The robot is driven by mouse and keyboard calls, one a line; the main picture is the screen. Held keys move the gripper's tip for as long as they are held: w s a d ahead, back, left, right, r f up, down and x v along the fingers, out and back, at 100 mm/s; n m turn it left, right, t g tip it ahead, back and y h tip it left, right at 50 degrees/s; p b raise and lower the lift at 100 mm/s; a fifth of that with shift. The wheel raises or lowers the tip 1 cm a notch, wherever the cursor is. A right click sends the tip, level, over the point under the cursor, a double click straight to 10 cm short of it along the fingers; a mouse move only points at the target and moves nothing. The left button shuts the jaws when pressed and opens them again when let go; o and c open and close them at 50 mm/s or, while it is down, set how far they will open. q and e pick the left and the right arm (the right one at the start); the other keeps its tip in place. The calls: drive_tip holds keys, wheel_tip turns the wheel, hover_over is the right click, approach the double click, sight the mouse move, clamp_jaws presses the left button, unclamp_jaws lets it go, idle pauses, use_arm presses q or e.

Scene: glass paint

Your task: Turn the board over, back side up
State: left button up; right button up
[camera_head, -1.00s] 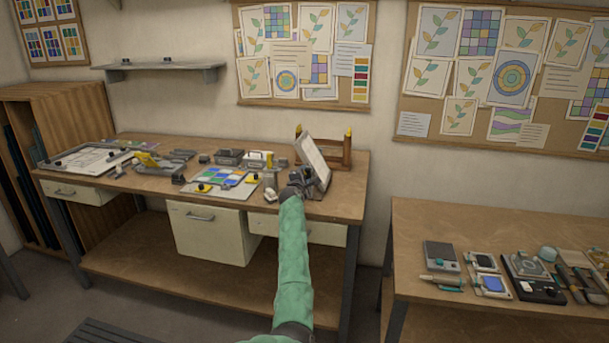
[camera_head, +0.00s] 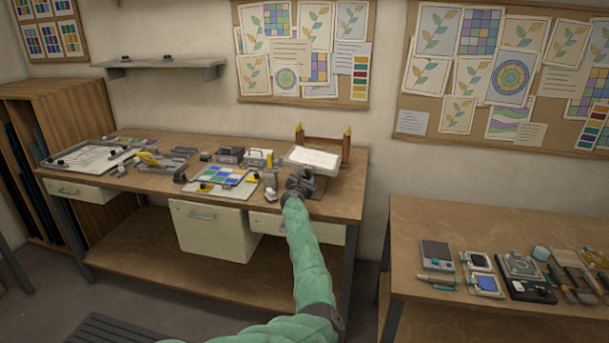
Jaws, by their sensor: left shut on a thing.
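The board (camera_head: 313,158) is a pale, thick-edged panel at the right end of the wooden workbench. It is tilted, nearly flat, above the bench top, in front of a wooden rack with yellow-tipped posts (camera_head: 347,140). My left gripper (camera_head: 303,180), at the end of the green-sleeved arm, is shut on the board at its near edge. The fingertips are small and partly hidden by the wrist. I cannot tell which side of the board faces up. My right gripper is not in view.
Left of the gripper lie a colored-square glass panel (camera_head: 226,178) and several small tools. A framed sheet (camera_head: 92,156) lies at the bench's left end. A second table (camera_head: 430,225) with several tools stands at the right. Some bare bench shows right of the gripper.

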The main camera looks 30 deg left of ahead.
use_arm(q)
drive_tip(key=shift+f+n+p, duration=0.15)
drive_tip(key=shift+n+p, duration=0.25)
drive_tip(key=shift+n, duration=0.5)
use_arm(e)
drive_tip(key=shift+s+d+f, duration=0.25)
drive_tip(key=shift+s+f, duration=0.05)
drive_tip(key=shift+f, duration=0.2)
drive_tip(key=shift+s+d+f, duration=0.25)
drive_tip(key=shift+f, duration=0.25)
use_arm(q)
drive_tip(key=o, duration=1.4)
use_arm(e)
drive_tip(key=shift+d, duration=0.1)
use_arm(q)
drive_tip(key=shift+s, duration=0.1)
